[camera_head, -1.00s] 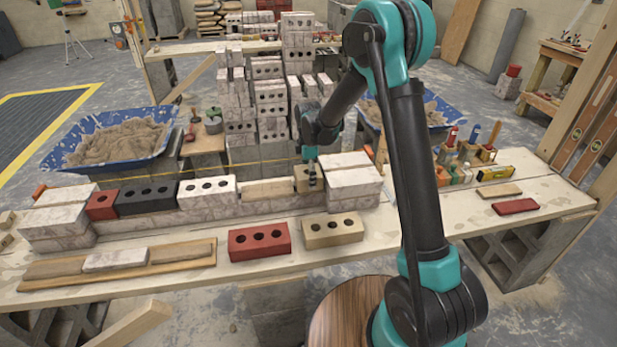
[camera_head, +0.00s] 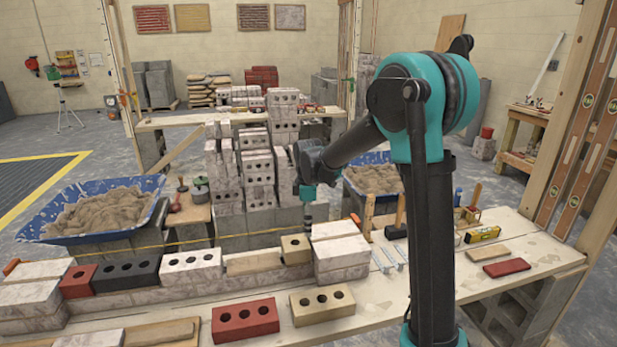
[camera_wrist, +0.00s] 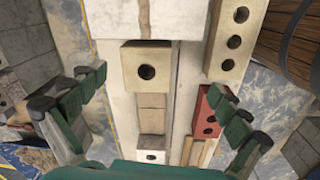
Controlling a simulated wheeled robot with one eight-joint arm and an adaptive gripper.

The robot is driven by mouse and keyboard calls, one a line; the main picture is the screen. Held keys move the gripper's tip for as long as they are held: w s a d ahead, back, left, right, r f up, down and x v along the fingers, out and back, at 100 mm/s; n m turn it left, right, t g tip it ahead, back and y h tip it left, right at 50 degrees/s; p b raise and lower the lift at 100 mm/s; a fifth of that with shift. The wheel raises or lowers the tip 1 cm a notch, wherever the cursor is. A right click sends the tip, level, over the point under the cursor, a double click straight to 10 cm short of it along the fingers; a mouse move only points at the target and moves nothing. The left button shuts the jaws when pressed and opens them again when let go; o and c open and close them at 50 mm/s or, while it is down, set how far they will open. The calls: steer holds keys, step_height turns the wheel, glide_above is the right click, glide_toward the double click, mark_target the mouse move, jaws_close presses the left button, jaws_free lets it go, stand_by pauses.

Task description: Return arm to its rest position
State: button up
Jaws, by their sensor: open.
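My gripper (camera_head: 307,212) hangs fingers-down, just above a short tan one-hole brick (camera_head: 295,250) in the wall row. In the wrist view my gripper (camera_wrist: 157,85) has its two fingers spread wide with nothing between them. The short tan brick (camera_wrist: 147,68) lies below, between the fingers as seen, apart from them. My arm bends down from a raised elbow on the right of the head view.
A stacked pale brick pile (camera_head: 340,255) stands right of the short brick. A white three-hole brick (camera_head: 191,264), a red brick (camera_head: 245,320) and a tan three-hole brick (camera_head: 322,303) are nearby. Blue mortar tubs (camera_head: 95,208) stand behind. Tall brick stacks (camera_head: 257,165) rise beyond.

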steer(key=s+d+f+m+t, duration=0.2)
steer(key=s+d+m, duration=0.7)
steer(key=s+d, duration=0.2)
steer(key=s+d+f+m+t, duration=0.1)
steer(key=s+d+f+m, duration=0.2)
steer(key=s+d+m, duration=0.6)
steer(key=s+d, duration=0.2)
steer(key=s, duration=0.3)
steer(key=shift+s+f+m+t, duration=0.25)
steer(key=shift+f+m+t, duration=0.1)
steer(key=shift+m+t, duration=0.05)
